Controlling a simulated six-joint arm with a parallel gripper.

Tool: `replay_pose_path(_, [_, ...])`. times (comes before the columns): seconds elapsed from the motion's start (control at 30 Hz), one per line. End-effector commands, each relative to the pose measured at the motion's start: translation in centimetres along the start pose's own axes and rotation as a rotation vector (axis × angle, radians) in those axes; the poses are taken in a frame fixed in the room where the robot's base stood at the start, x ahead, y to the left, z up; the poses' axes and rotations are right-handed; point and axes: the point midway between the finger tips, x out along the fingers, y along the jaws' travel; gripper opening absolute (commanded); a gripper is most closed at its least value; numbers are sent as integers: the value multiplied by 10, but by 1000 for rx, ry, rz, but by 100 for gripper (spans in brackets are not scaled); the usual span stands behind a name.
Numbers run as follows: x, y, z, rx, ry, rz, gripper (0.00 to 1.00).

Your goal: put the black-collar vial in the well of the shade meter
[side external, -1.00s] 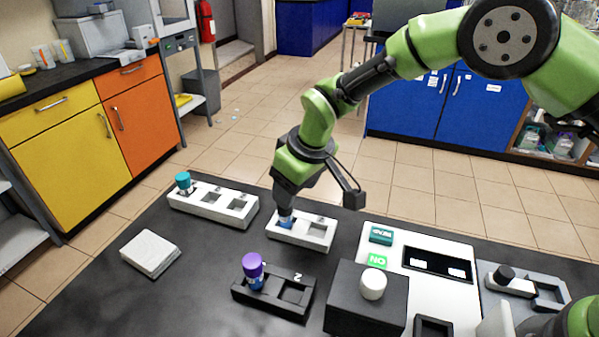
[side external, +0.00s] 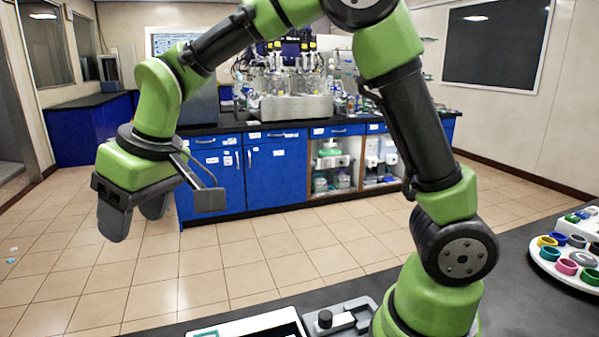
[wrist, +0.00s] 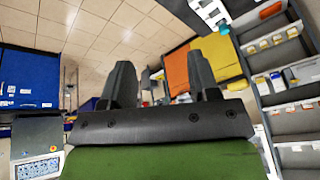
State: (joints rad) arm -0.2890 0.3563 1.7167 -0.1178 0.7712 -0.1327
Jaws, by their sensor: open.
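My gripper (side external: 133,226) is open and empty, held high with its fingers pointing down in the side external view. The wrist view also shows the two fingers apart with nothing between them (wrist: 158,65). I cannot make out the black-collar vial in either current view. A black round cap or knob (side external: 325,317) stands on a grey fixture (side external: 352,309) at the bottom edge; I cannot tell whether it is a vial. Only the top edge of a white panel (side external: 262,324) shows beside it. The shade meter's well is not visible.
A dark worktop (side external: 520,290) runs along the bottom right, with a round white tray of coloured pots (side external: 545,262) on it. Blue cabinets (side external: 272,172) stand behind. In the wrist view, a white rack-like piece (wrist: 207,10) shows at the top and grey shelves (wrist: 285,75) at right.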

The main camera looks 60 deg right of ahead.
Motion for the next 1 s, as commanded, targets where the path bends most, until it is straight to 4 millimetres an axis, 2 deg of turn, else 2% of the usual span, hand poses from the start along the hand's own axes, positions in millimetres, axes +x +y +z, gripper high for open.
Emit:
replay_pose_path(0.03, [-27,9,9,51,31,-2,55])
replay_pose_path(0.2, [-90,29,54,206,102,-9,55])
replay_pose_path(0.3, [-116,36,88,293,145,-15,55])
replay_pose_path(0.4, [-132,39,121,371,184,-22,55])
replay_pose_path(0.5, [-139,40,148,433,218,-29,55])
replay_pose_path(0.63, [-141,40,170,482,243,-35,55])
replay_pose_path(0.67, [-141,40,173,488,246,-35,60])
replay_pose_path(1.0, [-141,40,179,502,251,-37,60])
